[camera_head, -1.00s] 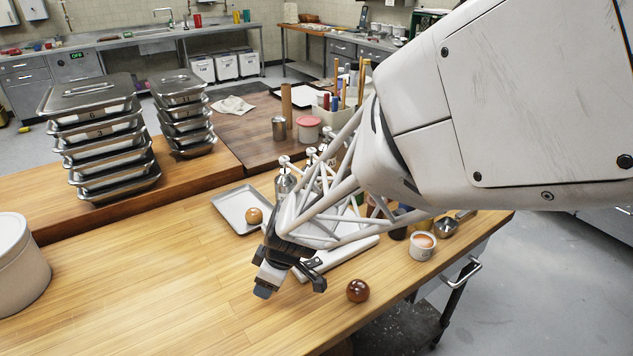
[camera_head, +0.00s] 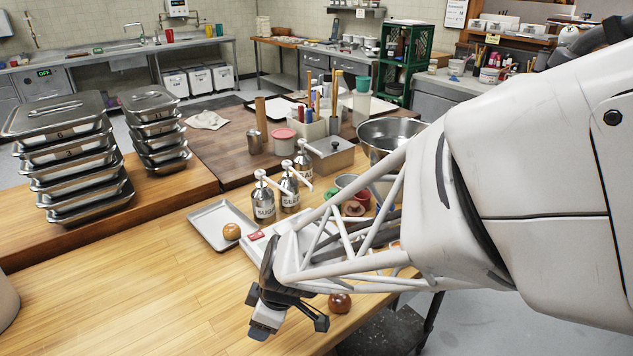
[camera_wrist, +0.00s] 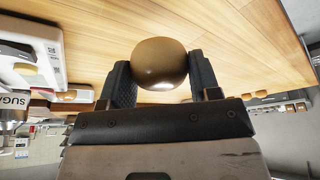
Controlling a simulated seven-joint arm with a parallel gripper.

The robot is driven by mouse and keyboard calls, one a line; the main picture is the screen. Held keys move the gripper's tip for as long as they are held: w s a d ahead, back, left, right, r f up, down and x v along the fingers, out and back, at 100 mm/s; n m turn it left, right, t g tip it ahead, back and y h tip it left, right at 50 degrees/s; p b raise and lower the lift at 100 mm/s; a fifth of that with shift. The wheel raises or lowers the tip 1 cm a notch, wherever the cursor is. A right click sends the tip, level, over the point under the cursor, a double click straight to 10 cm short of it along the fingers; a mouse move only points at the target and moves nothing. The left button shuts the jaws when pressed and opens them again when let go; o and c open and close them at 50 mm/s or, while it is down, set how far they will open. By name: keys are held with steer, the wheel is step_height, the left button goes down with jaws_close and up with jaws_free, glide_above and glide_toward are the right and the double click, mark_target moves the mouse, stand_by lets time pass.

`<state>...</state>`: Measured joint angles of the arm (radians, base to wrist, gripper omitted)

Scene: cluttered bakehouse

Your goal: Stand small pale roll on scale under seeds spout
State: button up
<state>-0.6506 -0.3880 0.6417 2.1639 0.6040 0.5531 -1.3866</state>
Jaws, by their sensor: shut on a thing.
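My gripper (camera_head: 290,325) is shut on a small tan-brown roll (camera_wrist: 160,63), held between both fingers above the wooden table; in the head view my gripper hides it. The white scale (camera_head: 257,247) lies on the table behind my gripper, partly covered by my arm. It also shows at the left of the wrist view (camera_wrist: 48,40). Three pump dispensers stand behind the scale. The front one (camera_head: 264,203) reads SUGAR, the middle one (camera_head: 290,192) has a label hard to read, and the rear one (camera_head: 304,165) is partly hidden. Their spouts point right.
A golden roll (camera_head: 231,231) sits on a metal tray (camera_head: 208,225) left of the scale. A dark glossy roll (camera_head: 340,303) is right of my gripper near the table edge. Stacked lidded pans (camera_head: 62,120) stand at left. The front-left table is clear.

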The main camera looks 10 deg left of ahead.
stand_by(0.5)
steer(key=w+a+r+m+t, duration=0.1)
steer(key=w+a+r+m, duration=0.2)
steer(key=w+a, duration=0.4)
steer(key=w+a+r+m+t+h, duration=0.1)
steer(key=w+a+r+m, duration=0.2)
steer(key=w, duration=0.9)
steer(key=w+a+r+m+t, duration=0.1)
steer(key=w+a+r+m, duration=0.2)
steer(key=w+a+r, duration=0.4)
steer(key=w+a, duration=0.2)
steer(key=a, duration=0.3)
steer(key=shift+w+r+m+t, duration=0.2)
steer(key=shift+w+m+t, duration=0.1)
steer(key=shift+m, duration=0.1)
